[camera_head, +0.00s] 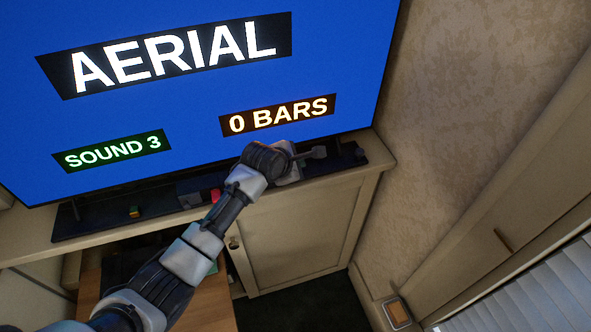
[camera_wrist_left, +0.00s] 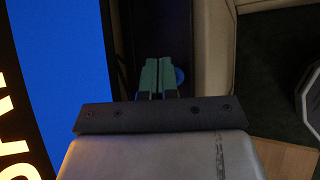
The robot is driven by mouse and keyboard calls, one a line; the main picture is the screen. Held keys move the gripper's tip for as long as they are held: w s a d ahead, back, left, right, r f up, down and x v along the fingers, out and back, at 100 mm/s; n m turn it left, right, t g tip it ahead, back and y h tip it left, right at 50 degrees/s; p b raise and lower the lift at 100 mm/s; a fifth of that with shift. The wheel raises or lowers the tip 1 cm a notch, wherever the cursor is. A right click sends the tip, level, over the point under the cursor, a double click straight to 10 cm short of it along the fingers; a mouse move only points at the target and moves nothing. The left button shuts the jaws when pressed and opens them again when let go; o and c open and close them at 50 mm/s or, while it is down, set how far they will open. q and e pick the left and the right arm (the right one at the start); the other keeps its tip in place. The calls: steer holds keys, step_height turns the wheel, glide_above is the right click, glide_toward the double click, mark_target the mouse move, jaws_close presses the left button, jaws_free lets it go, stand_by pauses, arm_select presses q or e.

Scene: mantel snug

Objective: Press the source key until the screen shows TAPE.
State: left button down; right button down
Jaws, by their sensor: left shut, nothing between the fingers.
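The screen (camera_head: 200,105) is blue and reads AERIAL, with SOUND 3 and 0 BARS below. A dark strip (camera_head: 100,222) lies along the shelf under it, with a small orange-and-green piece (camera_head: 135,212) and a pinkish-red piece (camera_head: 215,196) on it. My left gripper (camera_head: 320,152) is over the strip's right part, shut and empty. In the left wrist view its green fingertips (camera_wrist_left: 158,62) are together, and a blue round piece (camera_wrist_left: 180,75) shows partly behind them. I cannot tell which piece is the source key, or whether the fingers touch the blue one. My right gripper is not in view.
The shelf (camera_head: 378,152) ends at the right near a patterned wall (camera_head: 470,110). A cabinet door (camera_head: 300,230) is below it. My left arm crosses in front of part of the strip. A wooden surface (camera_head: 210,305) is at the lower left.

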arm_select(q)
steer(key=shift+f, duration=0.4)
stand_by(0.5)
steer(key=shift+r+p, duration=0.85)
steer(key=shift+p, duration=0.3)
step_height(320, 180, up, 5)
steer(key=p, duration=0.6)
steer(key=shift+r, duration=0.1)
